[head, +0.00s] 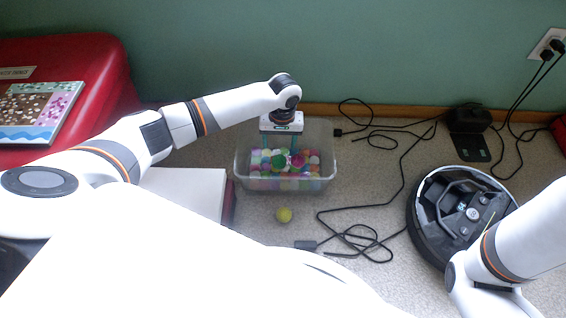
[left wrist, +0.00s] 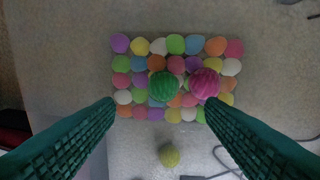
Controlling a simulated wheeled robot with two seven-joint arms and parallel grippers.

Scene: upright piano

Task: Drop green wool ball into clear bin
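The clear bin (head: 240,172) stands on the floor near the wall, filled with a layer of small coloured balls. A green wool ball (head: 279,161) lies on top of that layer inside the bin, beside a magenta ball (head: 298,161). The green ball also shows in the left wrist view (left wrist: 164,87), left of the magenta ball (left wrist: 204,83). My left gripper (head: 281,146) points down over the bin. Its teal fingers are wide apart with nothing between them. My right arm shows at the lower right, but its gripper does not show.
A yellow-green ball (head: 284,214) lies on the floor in front of the bin. Black cables (head: 402,190) snake across the floor to its right. A round dark robot vacuum (head: 425,215) is at the right. A red piano (head: 112,85) is at the left.

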